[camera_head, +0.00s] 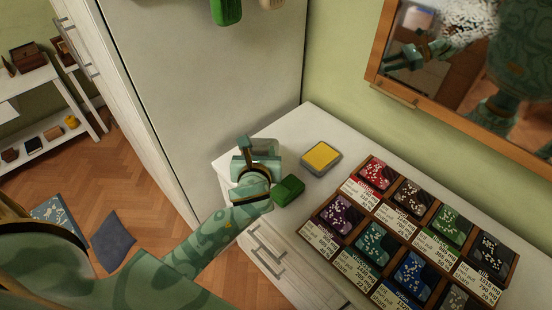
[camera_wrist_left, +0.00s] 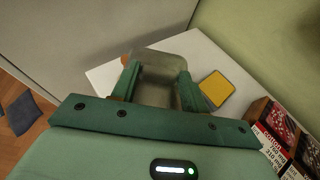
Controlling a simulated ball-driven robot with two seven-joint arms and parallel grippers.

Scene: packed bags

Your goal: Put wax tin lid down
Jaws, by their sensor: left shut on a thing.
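The wax tin lid, a grey rounded rectangular piece, is between the fingers of my left gripper (camera_wrist_left: 156,88) in the left wrist view (camera_wrist_left: 158,63). My left gripper (camera_head: 257,160) is shut on it, over the left end of the white cabinet top in the head view. The fingers partly cover the lid. The open wax tin (camera_head: 321,157), grey with yellow wax inside, sits on the cabinet top to the right of the gripper. It also shows in the left wrist view (camera_wrist_left: 216,88). The lid and tin are apart. My right gripper is not in view.
A dark green block (camera_head: 288,190) shows right beside my left gripper. A wooden divided tray (camera_head: 408,238) of colourful labelled packs fills the right of the white cabinet top (camera_head: 300,122). A wood-framed mirror (camera_head: 440,113) hangs behind. A tall pale cabinet stands behind left.

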